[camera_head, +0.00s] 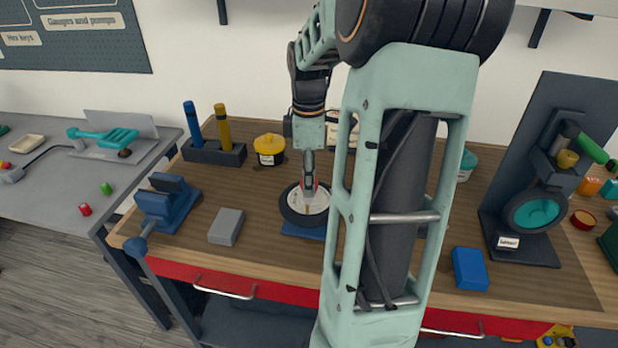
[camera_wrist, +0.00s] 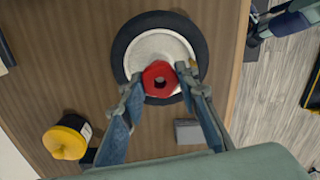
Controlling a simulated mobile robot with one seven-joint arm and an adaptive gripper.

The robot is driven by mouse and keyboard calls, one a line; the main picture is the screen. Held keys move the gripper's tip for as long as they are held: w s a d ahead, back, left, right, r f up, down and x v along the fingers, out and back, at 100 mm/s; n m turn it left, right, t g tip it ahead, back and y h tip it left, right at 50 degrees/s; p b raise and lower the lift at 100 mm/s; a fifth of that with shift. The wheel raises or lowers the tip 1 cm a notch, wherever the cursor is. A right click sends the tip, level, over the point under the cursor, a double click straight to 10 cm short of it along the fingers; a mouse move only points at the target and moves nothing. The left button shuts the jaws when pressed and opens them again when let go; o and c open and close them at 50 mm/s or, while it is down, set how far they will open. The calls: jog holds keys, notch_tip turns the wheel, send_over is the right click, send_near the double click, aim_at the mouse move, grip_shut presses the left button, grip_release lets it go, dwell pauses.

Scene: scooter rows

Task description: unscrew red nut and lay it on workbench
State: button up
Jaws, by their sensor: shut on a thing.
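The red nut (camera_wrist: 159,79) is a hexagonal ring with a central hole. My gripper (camera_wrist: 160,84) is shut on it, with one fingertip on each side. The nut shows over the pale hub of a wheel with a dark tyre (camera_wrist: 126,40), off the hub's centre in the wrist view. In the head view my gripper (camera_head: 308,188) points down over the wheel (camera_head: 289,213), with red showing at its fingertips. I cannot tell whether the nut still touches a thread. The wheel lies flat on a blue base (camera_head: 301,231) on the wooden workbench (camera_head: 262,249).
A grey block (camera_head: 226,227) and a blue vise (camera_head: 167,204) stand left of the wheel. A yellow-lidded jar (camera_head: 269,149) is behind it. A blue box (camera_head: 469,268) lies at right, near a dark stand (camera_head: 530,205). Bare wood lies between block and front edge.

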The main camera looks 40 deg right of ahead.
jog(key=shift+w+d+r+n+p, duration=0.2)
jog(key=shift+r+n+p, duration=0.05)
jog(key=shift+n+p, duration=2.3)
jog(key=shift+n, duration=0.35)
jog(key=shift+n+p, duration=1.9)
jog(key=shift+n, duration=0.1)
jog(key=shift+n+p, duration=1.8)
jog(key=shift+p, duration=0.05)
jog(key=n, duration=0.3)
jog(key=shift+d+f, duration=0.1)
jog(key=n, duration=0.5)
jog(key=shift+w, duration=0.1)
